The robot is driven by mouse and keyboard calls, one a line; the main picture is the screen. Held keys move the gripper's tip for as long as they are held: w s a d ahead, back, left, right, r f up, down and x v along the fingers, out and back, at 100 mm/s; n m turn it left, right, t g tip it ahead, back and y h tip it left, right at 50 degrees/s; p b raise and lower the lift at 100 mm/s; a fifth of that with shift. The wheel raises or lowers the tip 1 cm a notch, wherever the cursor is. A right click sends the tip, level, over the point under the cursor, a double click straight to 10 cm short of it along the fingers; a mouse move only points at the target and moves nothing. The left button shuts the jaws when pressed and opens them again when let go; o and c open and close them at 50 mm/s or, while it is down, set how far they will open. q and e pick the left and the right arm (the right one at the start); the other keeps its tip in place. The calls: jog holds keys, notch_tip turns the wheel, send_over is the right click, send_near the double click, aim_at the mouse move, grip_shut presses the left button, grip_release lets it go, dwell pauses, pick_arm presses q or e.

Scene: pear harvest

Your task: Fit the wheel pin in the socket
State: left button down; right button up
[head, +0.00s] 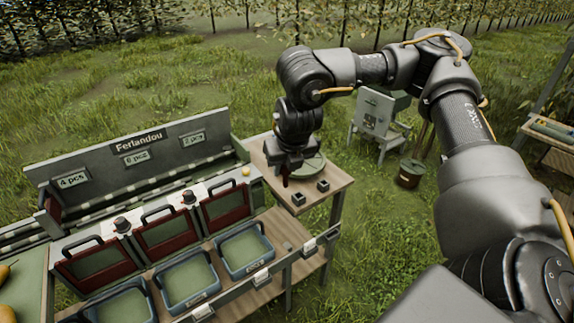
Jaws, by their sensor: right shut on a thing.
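My right gripper (287,172) points down over the wooden side table (334,192) at the right end of the sorting stand. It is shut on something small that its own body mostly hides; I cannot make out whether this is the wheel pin. A pale round disc (314,167) lies on the table just behind and right of the gripper. Two small dark blocks (298,198) (323,185) sit near the table's front edge. I cannot tell which thing has the socket. My left gripper is not in view.
The grey stand labelled Ferlandou (139,142) has red-framed flaps (166,233) and blue-rimmed trays (244,249) left of the table. A small yellow ball (246,171) sits on its right end. Pears (7,271) lie at far left.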

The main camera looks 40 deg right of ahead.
jog(key=m, duration=0.1)
jog(key=a+m+h, duration=0.1)
jog(key=m, duration=0.1)
jog(key=shift+s+a+f, duration=0.1)
jog(key=shift+s+f, duration=0.25)
jog(key=shift+f, duration=0.05)
jog(key=s+a+f+m+g+y, duration=0.1)
jog(key=s+a+m+g, duration=0.2)
jog(key=m, duration=1.2)
jog(key=s+a+f+m+g+y+b, duration=0.1)
jog(key=s+a+m+g, duration=0.3)
jog(key=m, duration=1)
jog(key=a+g, duration=0.1)
jog(key=a, duration=0.2)
jog(key=shift+s+a+f+m+g, duration=0.2)
jog(key=shift+a+f+m+g, duration=0.1)
jog(key=shift+a+f+m, duration=0.1)
